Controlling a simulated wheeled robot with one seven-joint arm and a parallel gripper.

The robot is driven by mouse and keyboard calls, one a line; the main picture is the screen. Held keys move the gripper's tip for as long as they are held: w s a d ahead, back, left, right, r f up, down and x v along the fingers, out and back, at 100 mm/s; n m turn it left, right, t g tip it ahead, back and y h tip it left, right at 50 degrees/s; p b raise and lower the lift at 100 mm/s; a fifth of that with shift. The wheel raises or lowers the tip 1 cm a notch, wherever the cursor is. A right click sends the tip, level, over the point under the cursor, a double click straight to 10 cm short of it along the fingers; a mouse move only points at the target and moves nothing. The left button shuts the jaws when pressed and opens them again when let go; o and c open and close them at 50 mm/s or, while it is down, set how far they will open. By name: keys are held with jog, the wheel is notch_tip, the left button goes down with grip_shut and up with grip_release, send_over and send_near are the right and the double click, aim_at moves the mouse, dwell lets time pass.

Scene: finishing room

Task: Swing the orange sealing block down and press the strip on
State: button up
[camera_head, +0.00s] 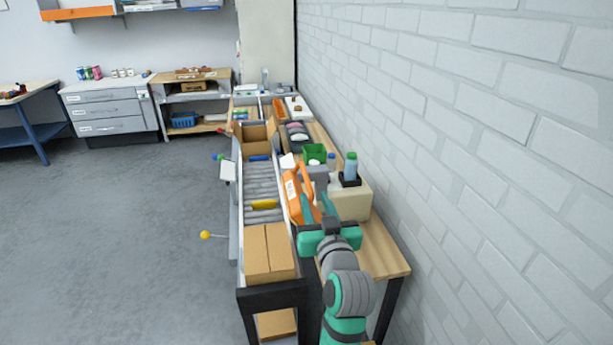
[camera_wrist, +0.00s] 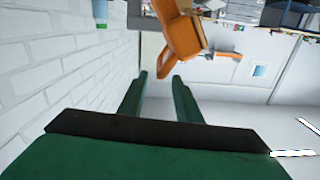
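The orange sealing block (camera_head: 297,192) stands raised and tilted beside the roller conveyor (camera_head: 262,182), on its right side. It also shows in the wrist view (camera_wrist: 185,36), past the fingertips and a little right of the gap. My gripper (camera_head: 317,204) is just right of the block, with teal fingers pointing away from me. In the wrist view my gripper (camera_wrist: 159,77) is open, with nothing between the fingers, and looks apart from the block. A closed cardboard box (camera_head: 268,252) sits at the conveyor's near end. I cannot make out a strip on it.
A beige box-shaped unit (camera_head: 351,203) with a blue bottle (camera_head: 351,166) stands right of the block, near the brick wall (camera_head: 480,130). A green bin (camera_head: 315,152) is behind. An open carton (camera_head: 256,137) stands at the conveyor's far end. The floor at left is clear.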

aim_at(306, 177)
jog(key=x, duration=1)
jog(key=shift+w, duration=0.15)
grip_shut()
